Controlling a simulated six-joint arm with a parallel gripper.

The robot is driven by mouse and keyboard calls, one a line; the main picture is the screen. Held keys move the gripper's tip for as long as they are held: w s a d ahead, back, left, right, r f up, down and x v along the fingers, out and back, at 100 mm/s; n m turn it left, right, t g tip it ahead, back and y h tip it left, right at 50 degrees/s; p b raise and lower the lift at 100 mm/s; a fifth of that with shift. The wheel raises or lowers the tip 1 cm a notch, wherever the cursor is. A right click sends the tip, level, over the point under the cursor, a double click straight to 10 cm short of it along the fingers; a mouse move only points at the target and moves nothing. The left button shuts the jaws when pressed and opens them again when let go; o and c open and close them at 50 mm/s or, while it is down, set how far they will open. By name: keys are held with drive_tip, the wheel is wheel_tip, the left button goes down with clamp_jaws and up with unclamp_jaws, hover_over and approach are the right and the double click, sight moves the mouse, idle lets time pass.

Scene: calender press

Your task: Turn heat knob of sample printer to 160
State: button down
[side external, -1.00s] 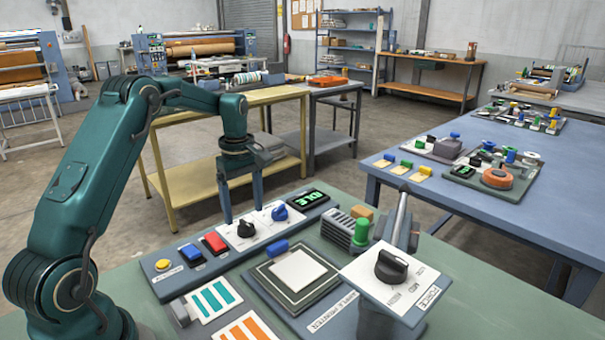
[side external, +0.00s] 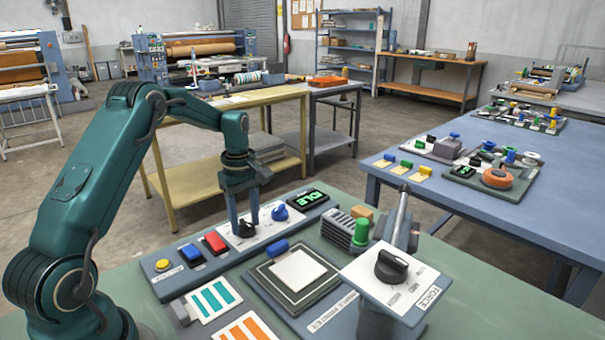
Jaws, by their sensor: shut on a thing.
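The sample printer (side external: 337,306) stands on the green bench, with a white strip of controls along its back. A black knob (side external: 243,231) and a blue knob (side external: 280,212) sit side by side on that strip; their markings are too small to read. My gripper (side external: 244,216) points down over the black knob and is shut on it, one finger on each side. The fingers hide part of the knob, so its exact setting cannot be told.
A red button (side external: 215,241), a blue button (side external: 190,253) and a yellow button (side external: 162,265) lie left of the black knob. A large FORCE knob (side external: 391,267) stands front right. A blue-handled press plate (side external: 300,272) lies in front.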

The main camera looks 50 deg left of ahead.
sight(245, 223)
drive_tip(key=shift+m, duration=0.3)
drive_tip(key=m, duration=0.4)
drive_tip(key=shift+m, duration=0.3)
drive_tip(key=m, duration=0.4)
drive_tip(key=shift+m, duration=0.3)
drive_tip(key=shift+c, duration=1.6)
unclamp_jaws()
drive_tip(key=shift+r, duration=2.6)
